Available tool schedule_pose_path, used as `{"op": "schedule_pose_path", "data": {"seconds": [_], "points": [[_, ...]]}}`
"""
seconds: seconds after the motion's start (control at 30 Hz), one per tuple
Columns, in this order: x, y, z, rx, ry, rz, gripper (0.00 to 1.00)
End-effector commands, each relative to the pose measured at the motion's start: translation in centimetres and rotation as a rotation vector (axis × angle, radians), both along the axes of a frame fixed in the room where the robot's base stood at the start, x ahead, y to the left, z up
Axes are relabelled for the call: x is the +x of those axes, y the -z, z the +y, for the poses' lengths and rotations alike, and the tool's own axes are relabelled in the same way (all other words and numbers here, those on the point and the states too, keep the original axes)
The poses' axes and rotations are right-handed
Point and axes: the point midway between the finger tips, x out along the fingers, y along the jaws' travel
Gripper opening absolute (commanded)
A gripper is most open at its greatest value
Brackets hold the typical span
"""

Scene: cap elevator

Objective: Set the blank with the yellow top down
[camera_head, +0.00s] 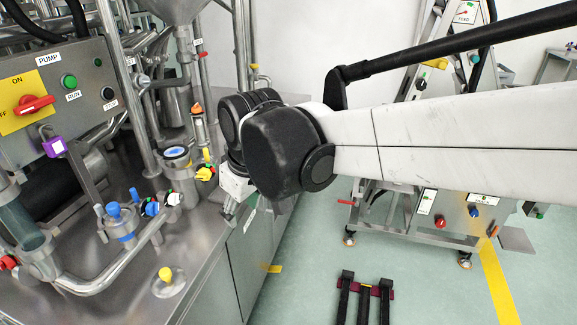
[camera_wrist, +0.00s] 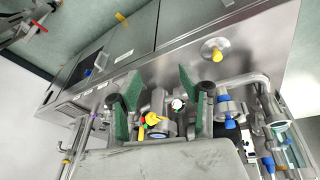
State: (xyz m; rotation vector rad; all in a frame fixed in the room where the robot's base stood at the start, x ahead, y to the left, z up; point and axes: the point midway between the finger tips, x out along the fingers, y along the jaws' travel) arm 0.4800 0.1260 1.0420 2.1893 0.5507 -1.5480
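A yellow-topped piece (camera_head: 166,274) stands on a round metal disc on the steel counter, near its front edge in the head view. It looks like the blank. In the wrist view it shows as a yellow knob (camera_wrist: 217,55) on its disc, above and right of the right finger. My gripper (camera_wrist: 160,73) is open, its two green-padded fingers wide apart, and I see nothing held between them. In the head view my gripper (camera_head: 229,205) hangs over the counter's right edge, mostly hidden by my wrist, up and right of the yellow-topped piece.
Pipes and valves crowd the counter: a blue-topped fitting (camera_head: 115,212), a round port with a blue face (camera_head: 176,155), and yellow handles (camera_head: 205,173). A control panel (camera_head: 52,92) stands at left. The counter (camera_head: 213,255) is bare right of the yellow-topped piece.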

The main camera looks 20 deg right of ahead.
Motion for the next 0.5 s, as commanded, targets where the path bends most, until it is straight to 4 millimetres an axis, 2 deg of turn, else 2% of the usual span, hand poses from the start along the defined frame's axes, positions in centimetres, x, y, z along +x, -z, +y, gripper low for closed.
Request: {"op": "schedule_pose_path", "data": {"seconds": [0.03, 0.2, 0.5], "points": [[-1.1, -0.2, -1.5, 0.012, 0.044, -0.019, 0.39], [-4.1, -0.6, -5.4, 0.060, 0.197, -0.090, 0.39], [-9.1, 0.3, -10.8, 0.141, 0.441, -0.215, 0.39]]}}
